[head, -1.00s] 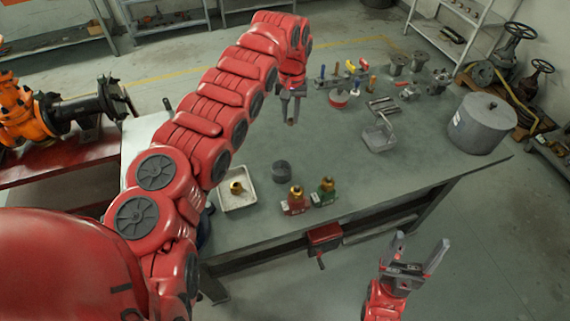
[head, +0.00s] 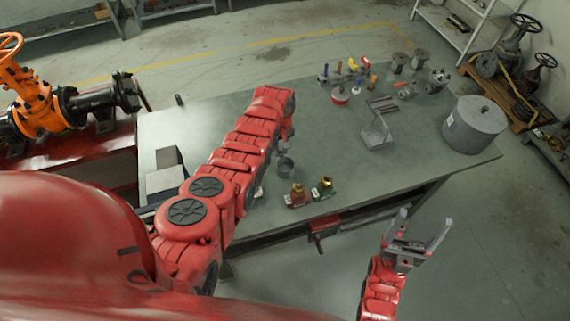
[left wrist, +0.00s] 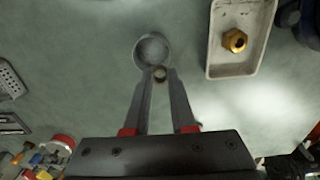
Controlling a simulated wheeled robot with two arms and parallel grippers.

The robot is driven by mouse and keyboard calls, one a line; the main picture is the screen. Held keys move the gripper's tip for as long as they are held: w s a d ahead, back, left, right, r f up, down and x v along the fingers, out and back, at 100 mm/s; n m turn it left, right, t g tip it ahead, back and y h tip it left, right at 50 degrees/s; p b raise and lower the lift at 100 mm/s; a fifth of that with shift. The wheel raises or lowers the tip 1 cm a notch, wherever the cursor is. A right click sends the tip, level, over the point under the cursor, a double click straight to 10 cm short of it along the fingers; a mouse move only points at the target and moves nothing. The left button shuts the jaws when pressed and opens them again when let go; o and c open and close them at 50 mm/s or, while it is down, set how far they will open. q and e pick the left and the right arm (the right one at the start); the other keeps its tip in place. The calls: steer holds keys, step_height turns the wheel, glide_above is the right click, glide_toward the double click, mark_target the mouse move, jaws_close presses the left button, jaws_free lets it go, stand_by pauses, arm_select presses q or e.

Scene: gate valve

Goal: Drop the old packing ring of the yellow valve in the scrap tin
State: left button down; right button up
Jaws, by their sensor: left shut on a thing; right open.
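My left gripper (head: 284,148) is low over the bench, partly hidden by its own arm in the head view. In the left wrist view its fingertips (left wrist: 160,78) are shut on a small brownish ring (left wrist: 160,74), the packing ring. The scrap tin, a round grey open cup, stands at the fingertips in the head view (head: 286,168) and just past them in the left wrist view (left wrist: 152,48). The ring overlaps the tin's near rim in that view; I cannot tell its height above it. A yellow valve handle (head: 352,64) shows at the back. My right gripper (head: 420,240) is open and empty, off the bench's front edge.
A white tray (left wrist: 214,50) with a brass nut (left wrist: 234,40) lies beside the tin.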

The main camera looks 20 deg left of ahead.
mark_target(281, 159)
arm_select(q)
step_height(281, 159, down, 6)
steer(key=b, duration=0.5)
steer(key=shift+s+a+f, duration=0.1)
steer(key=shift+s+f, duration=0.05)
steer(key=c, duration=0.7)
jaws_free()
